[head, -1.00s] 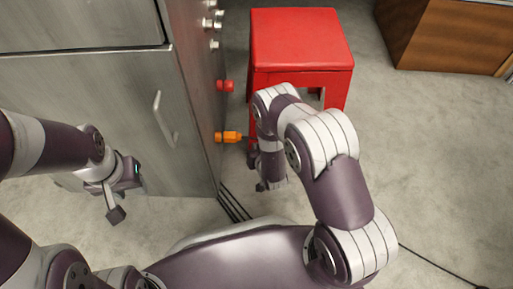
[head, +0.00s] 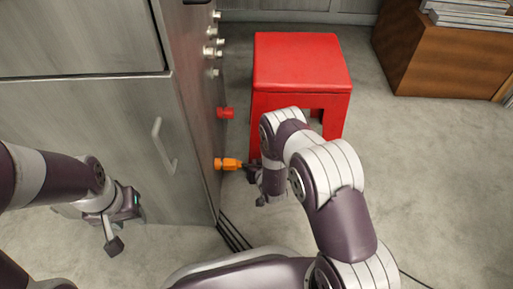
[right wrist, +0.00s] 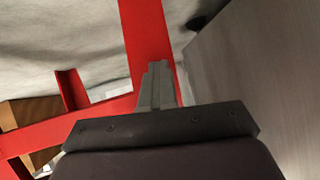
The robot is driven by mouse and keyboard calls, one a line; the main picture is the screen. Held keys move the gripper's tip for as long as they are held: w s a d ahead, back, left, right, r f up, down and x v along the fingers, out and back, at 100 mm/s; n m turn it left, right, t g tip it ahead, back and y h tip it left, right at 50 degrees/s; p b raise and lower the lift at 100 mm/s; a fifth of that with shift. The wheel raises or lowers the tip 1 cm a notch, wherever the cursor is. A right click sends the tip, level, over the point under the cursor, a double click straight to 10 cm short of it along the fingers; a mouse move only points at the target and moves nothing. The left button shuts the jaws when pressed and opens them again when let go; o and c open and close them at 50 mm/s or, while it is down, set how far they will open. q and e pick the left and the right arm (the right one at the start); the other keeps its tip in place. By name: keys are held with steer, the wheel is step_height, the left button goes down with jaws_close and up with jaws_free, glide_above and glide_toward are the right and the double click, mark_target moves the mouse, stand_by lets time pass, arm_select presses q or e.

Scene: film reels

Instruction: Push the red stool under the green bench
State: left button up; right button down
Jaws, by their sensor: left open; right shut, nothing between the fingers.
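The red stool (head: 300,62) stands upright on the grey floor, right of a metal cabinet, in the head view. My right gripper (head: 251,173) is shut and empty, low at the stool's near left side, partly hidden by my arm. In the right wrist view its closed fingers (right wrist: 156,86) overlap a red stool leg (right wrist: 146,35); I cannot tell if they touch it. My left gripper (head: 113,244) is open and empty in front of the cabinet, away from the stool. No green bench shows in either view.
The grey cabinet (head: 85,125) with red and orange plugs (head: 230,164) on its side stands close left of the stool. A wooden box (head: 430,60) with stacked items is at the back right. Floor right of the stool is clear; a dark cable lies at lower right.

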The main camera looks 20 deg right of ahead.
mark_target(258, 154)
steer(key=shift+w+d+f+b, duration=0.1)
steer(key=shift+w+d+b, duration=0.2)
steer(key=shift+w, duration=0.5)
steer(key=shift+w+d+b, duration=0.15)
steer(key=shift+w+b, duration=0.2)
steer(key=shift+w, duration=0.4)
steer(key=shift+w+d+f+b, duration=0.1)
steer(key=shift+w+d+b, duration=0.2)
steer(key=shift+w, duration=0.5)
steer(key=shift+w+r, duration=0.15)
steer(key=shift+s+a+r+p, duration=0.1)
steer(key=shift+s+r+p, duration=0.15)
steer(key=shift+p, duration=0.1)
steer(key=s+a+r+p, duration=0.1)
steer(key=s+p, duration=0.3)
steer(key=s, duration=0.2)
steer(key=shift+s+a+r+p, duration=0.2)
steer(key=shift+a+p, duration=0.1)
steer(key=shift+a, duration=0.1)
